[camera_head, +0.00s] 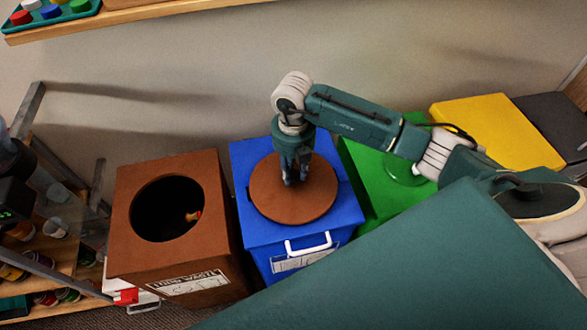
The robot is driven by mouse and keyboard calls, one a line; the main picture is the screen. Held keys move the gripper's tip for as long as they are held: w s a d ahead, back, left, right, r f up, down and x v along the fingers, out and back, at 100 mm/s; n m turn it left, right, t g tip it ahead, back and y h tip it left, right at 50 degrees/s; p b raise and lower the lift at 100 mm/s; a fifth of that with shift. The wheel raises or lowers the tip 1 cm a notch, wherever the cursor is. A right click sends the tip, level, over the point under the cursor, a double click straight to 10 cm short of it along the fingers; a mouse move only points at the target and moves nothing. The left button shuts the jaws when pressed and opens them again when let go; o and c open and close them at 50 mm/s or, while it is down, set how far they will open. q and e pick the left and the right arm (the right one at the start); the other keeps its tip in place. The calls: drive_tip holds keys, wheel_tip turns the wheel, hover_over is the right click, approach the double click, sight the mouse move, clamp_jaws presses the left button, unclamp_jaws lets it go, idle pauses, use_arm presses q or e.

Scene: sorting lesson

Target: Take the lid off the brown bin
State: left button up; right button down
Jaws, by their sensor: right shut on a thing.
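The brown bin (201,180) stands left of the blue bin, with its round opening uncovered and dark inside. A small orange and red thing (193,216) shows inside the opening. The round brown lid (264,205) is over the top of the blue bin (340,209); I cannot tell whether it rests there or hangs just above. My right gripper (295,179) points down at the lid's middle and is shut on it, hiding the part it grips.
A green bin (372,205) stands right of the blue one, partly behind my right arm. Yellow (500,130) and dark grey (552,125) bins stand farther right. A shelf with a tray of coloured pieces (50,14) is at upper left. A cluttered rack (60,215) stands at left.

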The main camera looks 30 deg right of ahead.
idle(0.4)
drive_tip(key=c, duration=0.8)
unclamp_jaws()
drive_tip(key=shift+r, duration=0.15)
drive_tip(key=shift+r+p, duration=2.7)
drive_tip(key=shift+r, duration=0.7)
